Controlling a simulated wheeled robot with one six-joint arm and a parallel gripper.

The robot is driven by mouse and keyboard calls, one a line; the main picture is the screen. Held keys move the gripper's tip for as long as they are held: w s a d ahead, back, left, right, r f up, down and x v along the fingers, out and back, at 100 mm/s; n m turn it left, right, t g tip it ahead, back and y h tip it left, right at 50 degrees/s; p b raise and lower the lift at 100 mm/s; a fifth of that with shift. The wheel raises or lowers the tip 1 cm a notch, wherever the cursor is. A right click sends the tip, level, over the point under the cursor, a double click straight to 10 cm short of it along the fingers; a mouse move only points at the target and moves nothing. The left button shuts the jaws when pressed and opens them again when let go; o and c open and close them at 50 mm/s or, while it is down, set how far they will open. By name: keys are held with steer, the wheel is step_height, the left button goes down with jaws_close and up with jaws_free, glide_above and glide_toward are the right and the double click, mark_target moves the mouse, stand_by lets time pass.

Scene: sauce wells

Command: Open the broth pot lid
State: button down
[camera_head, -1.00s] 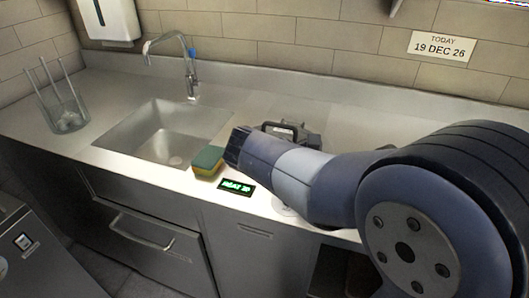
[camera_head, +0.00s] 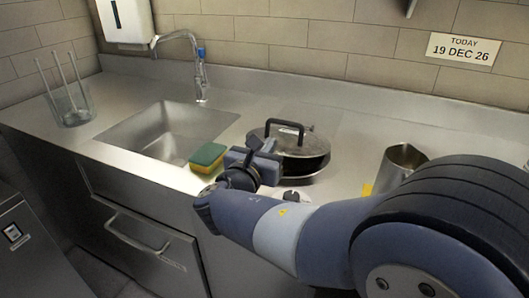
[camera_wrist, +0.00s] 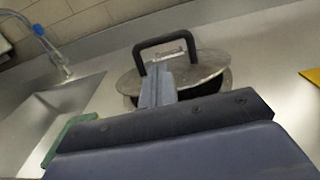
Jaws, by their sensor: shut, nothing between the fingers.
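The broth pot (camera_head: 305,166) stands on the counter right of the sink, dark-walled, with its round grey lid (camera_head: 313,142) on top. The lid has a black arched handle (camera_head: 286,124). In the wrist view the lid (camera_wrist: 204,72) and handle (camera_wrist: 164,40) lie straight ahead. My gripper (camera_head: 268,146) is in front of the pot at its left side, and in the wrist view its fingers (camera_wrist: 158,75) are together and point at the handle. They overlap the lid in the picture; I cannot tell if they touch it. Nothing shows between them.
A green and yellow sponge (camera_head: 207,157) lies left of my gripper by the sink (camera_head: 165,130). A metal jug (camera_head: 402,162) stands to the right of the pot. A glass holder with sticks (camera_head: 71,105) is at the far left. The counter behind the pot is clear.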

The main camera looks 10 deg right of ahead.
mark_target(278, 145)
steer(key=x, duration=0.6)
steer(key=shift+d, duration=0.1)
steer(key=shift+r, duration=0.15)
steer(key=shift+w+d+r+p, duration=0.1)
steer(key=shift+r+p, duration=0.3)
steer(key=shift+p, duration=0.35)
steer(key=shift+g+p, duration=0.3)
